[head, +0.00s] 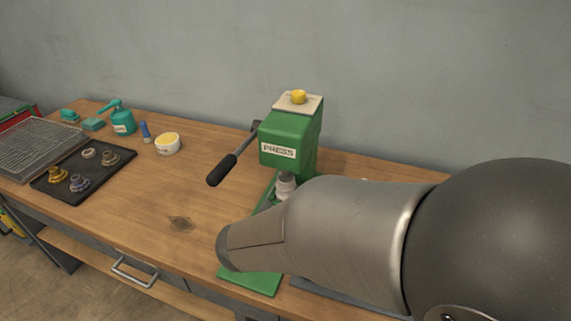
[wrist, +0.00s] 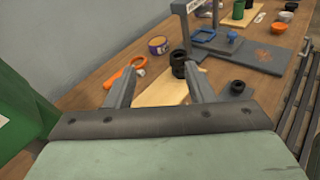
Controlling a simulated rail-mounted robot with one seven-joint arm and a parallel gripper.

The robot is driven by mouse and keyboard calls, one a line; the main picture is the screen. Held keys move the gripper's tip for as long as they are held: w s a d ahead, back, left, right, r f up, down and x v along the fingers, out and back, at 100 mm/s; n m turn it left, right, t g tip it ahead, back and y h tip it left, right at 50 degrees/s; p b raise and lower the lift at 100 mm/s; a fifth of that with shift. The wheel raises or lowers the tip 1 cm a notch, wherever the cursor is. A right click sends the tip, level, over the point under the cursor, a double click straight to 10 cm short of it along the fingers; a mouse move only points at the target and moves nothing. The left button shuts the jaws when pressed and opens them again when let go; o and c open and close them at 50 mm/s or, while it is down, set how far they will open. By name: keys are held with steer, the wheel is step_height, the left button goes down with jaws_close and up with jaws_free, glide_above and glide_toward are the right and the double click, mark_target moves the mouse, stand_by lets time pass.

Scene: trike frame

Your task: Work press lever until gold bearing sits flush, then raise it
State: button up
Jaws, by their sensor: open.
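The green press (head: 290,150) stands upright on the bench in the head view, with a PRESS label on its front. Its lever (head: 222,170) has a black handle pointing down to the left, with nothing holding it. A grey ram (head: 286,186) shows under the press head. My arm hides much of the press base, and I cannot see a bearing under the ram. My gripper (wrist: 160,72) is open and empty in the wrist view, pointing along the bench away from the lever. A green surface at the wrist view's left edge (wrist: 22,105) looks like the press.
A dark tray (head: 105,176) holds several ring-shaped parts, one gold (head: 58,175). A wire rack (head: 40,148), teal can (head: 122,121) and white tub (head: 168,144) stand nearby.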

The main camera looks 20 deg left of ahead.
steer(key=s+a+f+n+t+y+b, duration=0.2)
steer(key=a+n+t+y, duration=0.15)
steer(key=a, duration=0.45)
steer(key=s+a+f+n+t+y+b, duration=0.1)
steer(key=s+a+n+t+y, duration=0.1)
steer(key=a+n+t, duration=0.45)
steer(key=n+t+y+b, duration=0.2)
steer(key=n+y, duration=0.2)
steer(key=y, duration=0.3)
glide_toward(226, 158)
steer(key=p+x, duration=0.3)
steer(key=x, duration=0.4)
steer(key=shift+w+p, duration=0.15)
steer(key=shift+p, duration=0.15)
steer(key=shift+r, duration=0.1)
jaws_close()
